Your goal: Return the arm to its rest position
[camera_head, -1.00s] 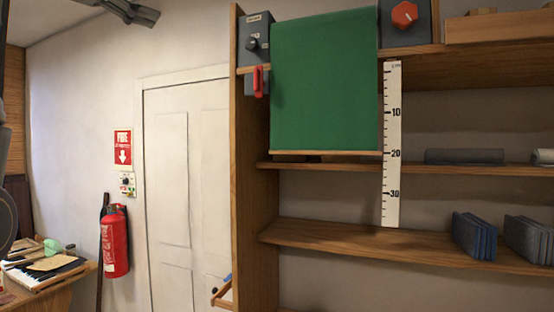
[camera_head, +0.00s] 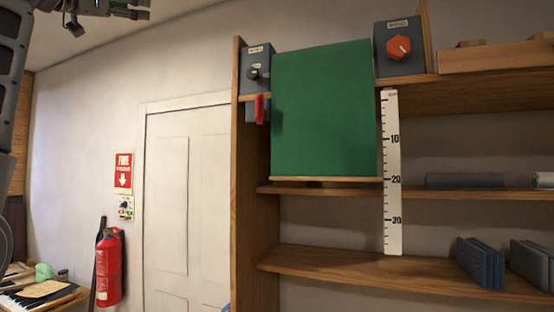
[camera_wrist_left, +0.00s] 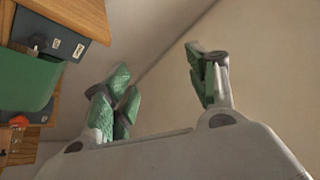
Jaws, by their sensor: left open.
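My left gripper (camera_head: 112,10) is at the upper left of the head view, partly cut off by the top edge. It is raised in front of the upper wall and ceiling, clear of the shelf. My dark left arm comes up along the left edge. In the left wrist view, the two green-padded fingers of the gripper (camera_wrist_left: 162,78) stand apart with bare wall between them. The gripper is open and empty. My right gripper is not in view.
A wooden shelf (camera_head: 256,215) holds a green panel (camera_head: 322,110), a red-knobbed box (camera_head: 398,48) and a white scale (camera_head: 391,170). A white door (camera_head: 187,200) and a fire extinguisher (camera_head: 108,268) stand left. Piano keys (camera_head: 30,299) show lower left. The wall beside my gripper is clear.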

